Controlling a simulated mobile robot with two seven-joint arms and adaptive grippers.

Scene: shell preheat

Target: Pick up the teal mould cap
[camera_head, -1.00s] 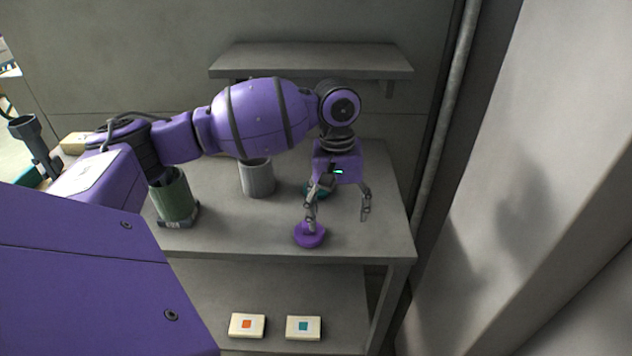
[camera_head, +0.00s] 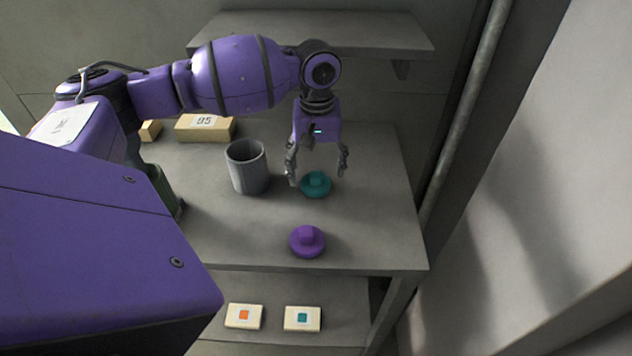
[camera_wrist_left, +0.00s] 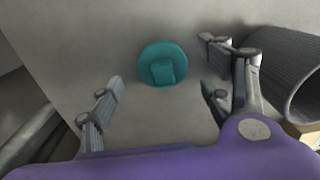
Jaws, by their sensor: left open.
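The teal mould cap (camera_head: 316,186) is a round disc with a raised square grip, lying on the table top. My left gripper (camera_head: 317,176) is open and empty, pointing down just behind and above the cap in the head view. In the left wrist view the cap (camera_wrist_left: 163,64) lies beyond the open fingers of my left gripper (camera_wrist_left: 165,90), centred between them and untouched. My right gripper is not in view.
A purple cap (camera_head: 307,241) lies near the table's front edge. A grey cup (camera_head: 247,168) stands left of the teal cap. A green container (camera_head: 163,188) is partly hidden by my arm. Two tagged cards (camera_head: 243,316) (camera_head: 302,318) lie on the lower shelf.

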